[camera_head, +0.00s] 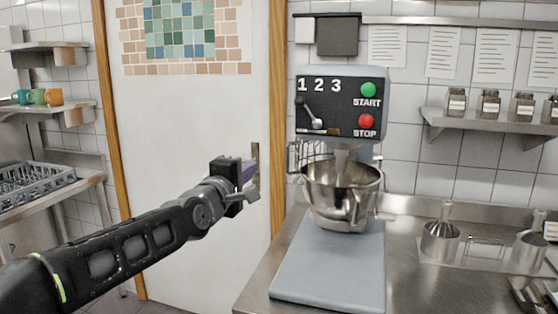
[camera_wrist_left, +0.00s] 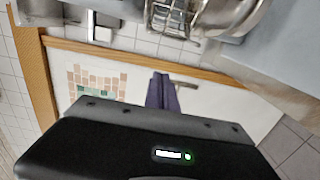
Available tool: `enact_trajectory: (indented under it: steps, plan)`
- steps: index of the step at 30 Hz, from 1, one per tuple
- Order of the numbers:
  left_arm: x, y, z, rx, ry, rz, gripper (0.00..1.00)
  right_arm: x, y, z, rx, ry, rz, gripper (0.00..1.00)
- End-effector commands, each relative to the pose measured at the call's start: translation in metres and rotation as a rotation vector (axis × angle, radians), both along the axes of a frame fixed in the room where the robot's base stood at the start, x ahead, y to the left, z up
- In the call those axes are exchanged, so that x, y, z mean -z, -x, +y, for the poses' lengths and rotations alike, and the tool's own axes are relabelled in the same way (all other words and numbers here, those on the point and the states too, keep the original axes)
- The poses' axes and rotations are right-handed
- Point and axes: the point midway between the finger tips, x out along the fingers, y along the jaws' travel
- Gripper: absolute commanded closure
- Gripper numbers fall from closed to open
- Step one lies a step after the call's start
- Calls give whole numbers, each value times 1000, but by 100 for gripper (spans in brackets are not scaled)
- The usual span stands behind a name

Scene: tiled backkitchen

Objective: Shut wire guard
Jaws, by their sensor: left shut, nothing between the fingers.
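The mixer (camera_head: 342,108) stands on the steel counter with its steel bowl (camera_head: 345,196) under the head. The wire guard (camera_head: 301,157) shows at the left side of the bowl, swung out to the side rather than across its front. The guard also shows at the top of the left wrist view (camera_wrist_left: 172,14), beside the bowl (camera_wrist_left: 225,12). My left gripper (camera_head: 247,172) is shut and empty, to the left of the guard and apart from it, in front of the white door. Its closed fingers show in the left wrist view (camera_wrist_left: 162,92). My right gripper is in neither view.
A white door (camera_head: 190,180) with a metal handle (camera_head: 256,164) stands behind my left gripper. A shelf with jars (camera_head: 490,103) hangs at right. Steel containers (camera_head: 440,240) stand on the counter (camera_head: 415,290) right of the mixer. A rack (camera_head: 40,182) is at far left.

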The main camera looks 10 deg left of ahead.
Motion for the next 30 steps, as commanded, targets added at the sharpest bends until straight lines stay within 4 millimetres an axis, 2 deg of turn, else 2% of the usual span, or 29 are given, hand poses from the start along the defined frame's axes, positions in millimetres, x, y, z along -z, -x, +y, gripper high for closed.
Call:
enact_trajectory:
  steps: [6, 11, 17, 25, 30]
  plan:
    - [0, -2, -1, 0, -2, 1, 100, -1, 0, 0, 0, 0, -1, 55]
    - [-1, -14, -2, 1, -4, 3, 100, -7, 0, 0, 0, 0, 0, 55]
    - [-2, -45, -5, 0, -4, 4, 100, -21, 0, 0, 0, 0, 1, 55]
    - [-3, -101, -10, 0, -4, 4, 100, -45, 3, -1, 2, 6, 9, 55]
    - [-4, -90, -33, 4, -4, 1, 100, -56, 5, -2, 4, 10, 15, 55]
